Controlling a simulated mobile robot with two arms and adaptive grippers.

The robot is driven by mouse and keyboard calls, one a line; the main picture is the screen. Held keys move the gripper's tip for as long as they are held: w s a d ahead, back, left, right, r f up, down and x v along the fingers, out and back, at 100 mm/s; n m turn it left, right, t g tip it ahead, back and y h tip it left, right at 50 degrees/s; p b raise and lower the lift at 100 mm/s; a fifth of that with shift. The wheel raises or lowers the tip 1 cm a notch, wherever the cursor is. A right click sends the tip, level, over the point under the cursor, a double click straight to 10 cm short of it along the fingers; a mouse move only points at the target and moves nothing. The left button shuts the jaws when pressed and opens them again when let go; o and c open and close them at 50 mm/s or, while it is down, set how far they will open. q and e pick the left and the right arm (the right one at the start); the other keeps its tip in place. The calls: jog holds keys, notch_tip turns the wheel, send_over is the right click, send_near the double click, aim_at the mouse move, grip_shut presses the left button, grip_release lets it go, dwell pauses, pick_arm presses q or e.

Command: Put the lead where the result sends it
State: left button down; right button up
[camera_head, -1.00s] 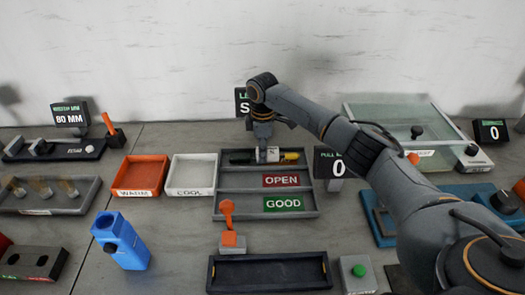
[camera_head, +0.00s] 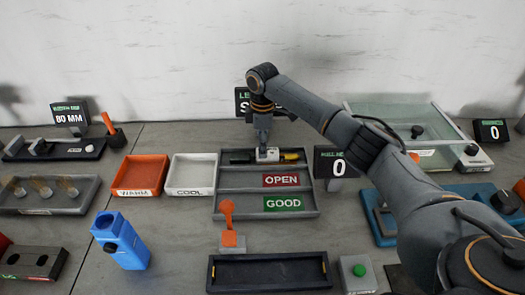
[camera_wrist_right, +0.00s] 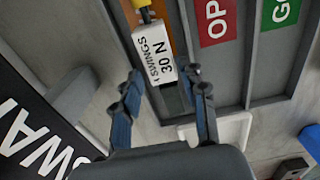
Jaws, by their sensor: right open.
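The lead (camera_head: 290,156) lies in the back row of the grey sorting tray (camera_head: 312,200), black at its left end and yellow at its right. Its white label (camera_wrist_right: 155,55) reads 30 N and 4 SWINGS in the right wrist view. The rows in front carry a red OPEN sign (camera_head: 281,180) and a green GOOD sign (camera_head: 284,203), and hold nothing. My right gripper (camera_wrist_right: 164,76) is open above the lead, its fingers on either side of the label end, apart from it. My left gripper is out of view.
An orange WARM tray (camera_head: 140,174) and a white COOL tray (camera_head: 192,173) stand left of the sorting tray. A display reading 0 (camera_head: 337,164) stands close to its right. An orange lever (camera_head: 228,218) and an empty black tray (camera_head: 268,285) are in front.

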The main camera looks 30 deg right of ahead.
notch_tip(320, 180, up, 9)
jog(key=shift+r, duration=0.2)
jog(key=shift+f, duration=0.1)
dwell(0.5)
